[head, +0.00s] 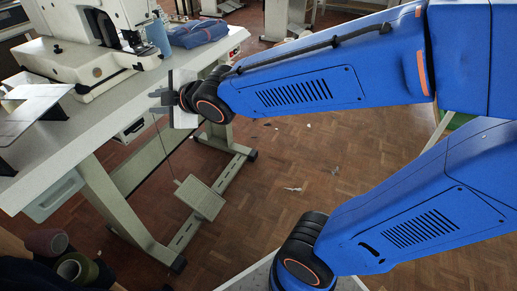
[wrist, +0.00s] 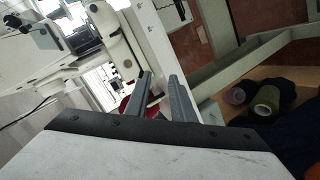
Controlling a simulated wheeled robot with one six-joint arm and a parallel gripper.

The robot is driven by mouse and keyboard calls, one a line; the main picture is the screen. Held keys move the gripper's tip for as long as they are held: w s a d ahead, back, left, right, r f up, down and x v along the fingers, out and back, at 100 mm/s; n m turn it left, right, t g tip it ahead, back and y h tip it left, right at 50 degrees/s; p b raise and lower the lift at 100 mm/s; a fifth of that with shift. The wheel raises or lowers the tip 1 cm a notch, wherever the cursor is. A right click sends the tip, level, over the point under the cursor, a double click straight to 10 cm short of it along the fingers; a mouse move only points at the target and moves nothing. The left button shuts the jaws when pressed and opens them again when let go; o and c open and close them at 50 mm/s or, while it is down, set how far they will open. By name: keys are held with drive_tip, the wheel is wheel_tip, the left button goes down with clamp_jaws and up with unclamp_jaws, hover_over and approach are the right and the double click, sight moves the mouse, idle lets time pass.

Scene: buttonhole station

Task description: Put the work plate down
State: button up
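My gripper (head: 160,96) is at the table's right-hand edge, left of my wrist in the head view. In the wrist view its two grey fingers (wrist: 159,76) stand apart, with background showing between them, and nothing is visibly held. A light flat panel with black parts below it (head: 30,103) lies at the near left of the table in the head view. It may be the work plate, but I cannot tell for sure. My gripper is apart from it, to its right.
A foot pedal (head: 199,198) is below. Thread cones (head: 76,268) sit at lower left, also seen in the wrist view (wrist: 266,100).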

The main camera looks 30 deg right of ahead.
drive_tip(key=s+d+f+m+g+h, duration=0.35)
drive_tip(key=s+d+m, duration=0.45)
drive_tip(key=d, duration=0.5)
drive_tip(key=s+d+f+m+g+h, duration=0.1)
drive_tip(key=s+d+f+m+g, duration=0.1)
drive_tip(key=s+m, duration=0.2)
drive_tip(key=s+d+f+m+g+h, duration=0.1)
drive_tip(key=s+d+f+m+g, duration=0.1)
drive_tip(key=s, duration=0.9)
drive_tip(key=d+f+m, duration=0.1)
drive_tip(key=m, duration=0.1)
drive_tip(key=shift+d+m, duration=0.3)
